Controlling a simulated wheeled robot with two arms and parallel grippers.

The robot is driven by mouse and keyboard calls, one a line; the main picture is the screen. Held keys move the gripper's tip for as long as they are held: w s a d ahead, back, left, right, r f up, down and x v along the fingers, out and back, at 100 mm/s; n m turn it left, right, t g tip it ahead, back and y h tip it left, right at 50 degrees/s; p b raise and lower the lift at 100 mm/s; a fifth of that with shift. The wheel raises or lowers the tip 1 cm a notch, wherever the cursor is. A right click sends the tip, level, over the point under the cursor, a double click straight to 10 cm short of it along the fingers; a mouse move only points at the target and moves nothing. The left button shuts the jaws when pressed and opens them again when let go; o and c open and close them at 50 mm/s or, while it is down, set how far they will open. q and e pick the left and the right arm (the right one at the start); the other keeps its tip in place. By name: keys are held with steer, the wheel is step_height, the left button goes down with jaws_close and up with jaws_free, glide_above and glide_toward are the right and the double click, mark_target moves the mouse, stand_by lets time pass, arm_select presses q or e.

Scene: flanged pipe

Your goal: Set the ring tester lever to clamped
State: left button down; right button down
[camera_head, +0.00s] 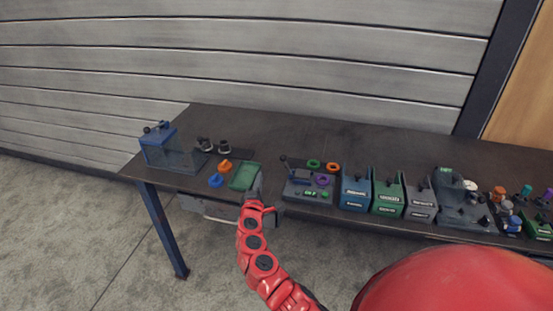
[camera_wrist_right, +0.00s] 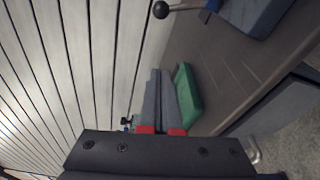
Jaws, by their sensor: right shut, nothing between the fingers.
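The ring tester (camera_head: 300,176) appears to be the small dark blue-grey device near the table's middle, with green lights on its front. Its lever (camera_head: 284,161) rises from its left side and ends in a dark ball knob. In the right wrist view a dark ball-ended lever (camera_wrist_right: 161,9) points left from a blue-grey body (camera_wrist_right: 252,14) at the top. My right gripper (camera_head: 259,180) is left of the tester, apart from the lever, by the green tray (camera_head: 243,177). In the wrist view its fingers (camera_wrist_right: 160,76) are together and empty. My left gripper is not in view.
A blue-framed clear box (camera_head: 165,150) stands at the table's left end. Blue, green and grey bins (camera_head: 388,196) stand right of the tester. Green, orange and purple rings (camera_head: 322,179) lie by the tester. The table's back strip (camera_head: 330,130) is clear.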

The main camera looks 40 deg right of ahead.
mark_target(286, 164)
steer(key=shift+s+d+r, duration=0.1)
steer(key=shift+d+r, duration=0.15)
steer(key=shift+w+d, duration=0.45)
steer(key=b+x, duration=0.2)
steer(key=x, duration=0.6)
steer(key=shift+w+d+f, duration=0.1)
steer(key=shift+w+d, duration=0.05)
steer(key=shift+w, duration=0.05)
steer(key=s+d+p, duration=0.1)
steer(key=s+d+r+p, duration=0.1)
steer(key=s+p, duration=0.1)
steer(key=shift+s, duration=0.15)
